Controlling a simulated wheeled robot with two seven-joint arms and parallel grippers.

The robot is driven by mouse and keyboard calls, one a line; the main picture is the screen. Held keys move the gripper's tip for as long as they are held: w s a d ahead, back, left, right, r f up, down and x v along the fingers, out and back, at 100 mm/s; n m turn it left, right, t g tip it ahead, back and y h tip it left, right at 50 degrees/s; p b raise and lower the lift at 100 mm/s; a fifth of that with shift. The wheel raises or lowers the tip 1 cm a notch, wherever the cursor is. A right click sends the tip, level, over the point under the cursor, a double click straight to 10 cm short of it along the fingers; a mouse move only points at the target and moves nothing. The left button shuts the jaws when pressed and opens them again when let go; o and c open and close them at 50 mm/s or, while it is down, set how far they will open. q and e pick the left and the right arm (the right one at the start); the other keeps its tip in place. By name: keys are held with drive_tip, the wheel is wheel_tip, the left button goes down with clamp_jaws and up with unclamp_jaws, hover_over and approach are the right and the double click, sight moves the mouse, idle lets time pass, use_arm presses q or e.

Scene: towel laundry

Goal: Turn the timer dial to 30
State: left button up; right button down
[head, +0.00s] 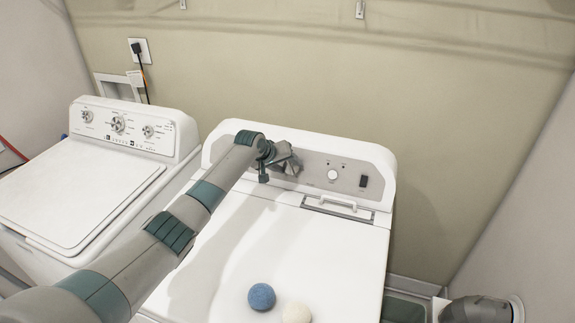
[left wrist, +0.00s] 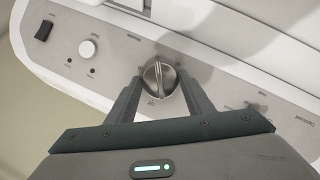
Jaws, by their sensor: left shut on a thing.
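The timer dial (left wrist: 159,78) is a round metallic knob with a raised grip ridge on the dryer's grey control panel. It shows in the left wrist view between the fingers of my left gripper (left wrist: 158,92), which is shut on it. The markings around the dial are too small to read. In the head view my left gripper (head: 284,162) is at the panel, and it and the arm hide the dial.
The dryer (head: 300,250) has a white top with a blue ball (head: 262,296) and a cream ball (head: 296,313) near its front. A white button (head: 333,174) and a black switch (head: 363,181) are right of the gripper. A washer (head: 80,190) stands at the left.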

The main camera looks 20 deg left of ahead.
use_arm(q)
drive_tip(key=shift+s+f, duration=0.1)
drive_tip(key=shift+f, duration=0.1)
drive_tip(key=o, duration=1)
drive_tip(key=shift+r, duration=0.1)
drive_tip(key=shift+r, duration=0.1)
drive_tip(key=b+v, duration=0.4)
drive_tip(key=v, duration=1.3)
drive_tip(key=shift+d+r+b, duration=0.15)
drive_tip(key=shift+b, duration=0.2)
